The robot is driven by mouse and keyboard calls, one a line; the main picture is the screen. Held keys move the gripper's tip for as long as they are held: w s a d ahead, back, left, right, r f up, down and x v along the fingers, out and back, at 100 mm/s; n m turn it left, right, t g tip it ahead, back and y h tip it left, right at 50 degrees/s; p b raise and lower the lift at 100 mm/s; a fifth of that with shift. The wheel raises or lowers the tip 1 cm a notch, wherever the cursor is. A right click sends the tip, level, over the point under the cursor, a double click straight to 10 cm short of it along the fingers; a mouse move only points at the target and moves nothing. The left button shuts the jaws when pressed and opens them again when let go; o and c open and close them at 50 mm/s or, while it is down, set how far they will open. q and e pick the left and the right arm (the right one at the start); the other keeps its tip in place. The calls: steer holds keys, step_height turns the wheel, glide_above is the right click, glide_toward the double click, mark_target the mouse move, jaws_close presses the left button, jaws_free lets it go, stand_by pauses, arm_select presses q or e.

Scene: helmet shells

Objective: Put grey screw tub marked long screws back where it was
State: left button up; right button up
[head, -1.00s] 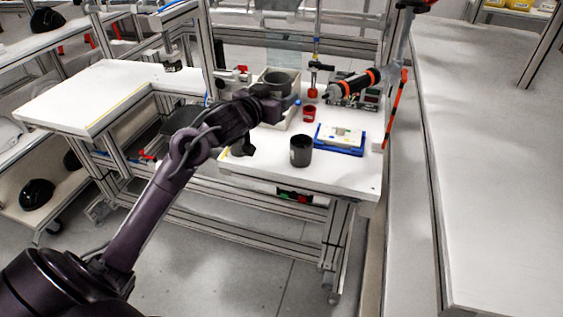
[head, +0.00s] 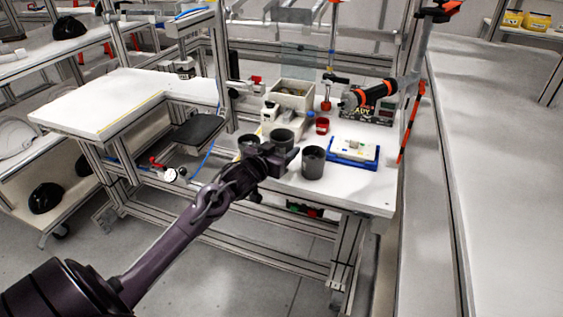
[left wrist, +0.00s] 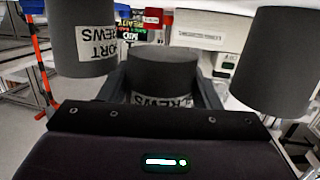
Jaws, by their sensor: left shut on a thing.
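My left gripper (head: 277,160) is shut on a grey tub (head: 282,137) over the front part of the white workbench (head: 350,190). In the left wrist view the held tub (left wrist: 165,70) sits between the fingers; its label is partly hidden, with only the end of "SCREWS" readable. I cannot tell whether its base touches the bench. A second grey tub (head: 313,163) stands to its right; the labelled tub in the left wrist view (left wrist: 82,38) reads in part "ORT" and "REWS". A third dark tub (head: 248,143) stands to its left, partly hidden. My right gripper is not in view.
A blue tray (head: 352,161) lies to the right.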

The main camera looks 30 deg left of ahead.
arm_select(q)
steer(key=shift+f, duration=2.1)
steer(key=shift+f, duration=0.1)
steer(key=o, duration=0.8)
steer(key=shift+o, duration=0.2)
